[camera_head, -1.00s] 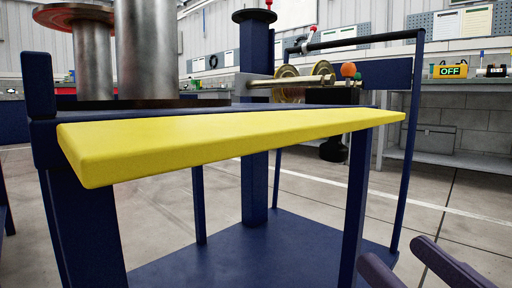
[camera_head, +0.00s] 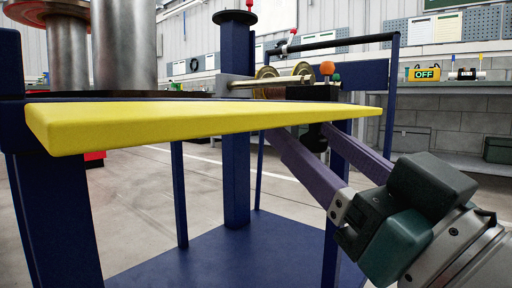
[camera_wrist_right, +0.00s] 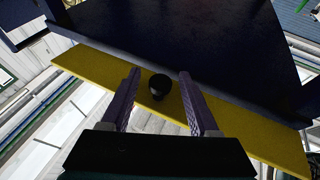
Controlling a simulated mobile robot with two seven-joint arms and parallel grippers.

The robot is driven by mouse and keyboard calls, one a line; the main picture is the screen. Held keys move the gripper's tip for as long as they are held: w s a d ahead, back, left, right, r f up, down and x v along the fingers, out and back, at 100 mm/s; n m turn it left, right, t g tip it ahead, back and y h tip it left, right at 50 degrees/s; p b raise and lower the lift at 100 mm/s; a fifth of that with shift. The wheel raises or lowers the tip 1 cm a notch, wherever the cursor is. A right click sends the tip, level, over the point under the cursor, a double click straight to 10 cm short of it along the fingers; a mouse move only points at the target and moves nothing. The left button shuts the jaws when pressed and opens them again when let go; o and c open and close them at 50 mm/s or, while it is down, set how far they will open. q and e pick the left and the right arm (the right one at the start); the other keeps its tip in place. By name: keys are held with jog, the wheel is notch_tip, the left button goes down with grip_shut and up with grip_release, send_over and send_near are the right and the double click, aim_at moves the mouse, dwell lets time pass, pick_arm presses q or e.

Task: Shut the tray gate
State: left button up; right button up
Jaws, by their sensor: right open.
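The tray gate appears to be the long yellow panel (camera_head: 200,120), lying flat along the front edge of the dark blue stand (camera_head: 55,215). It also shows in the right wrist view (camera_wrist_right: 85,75). A black round knob (camera_wrist_right: 159,83) shows beside the yellow panel there, between my right gripper's fingers. In the head view the knob (camera_head: 314,138) is below the panel's right part, partly hidden by a finger. My right gripper (camera_head: 302,131) is open, its purple fingers on either side of the knob; I cannot tell whether they touch it. My left gripper is out of view.
Metal spools (camera_head: 122,45) stand on the tray at the left. Floor is clear at right.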

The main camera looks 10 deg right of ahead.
grip_shut()
dwell(0.5)
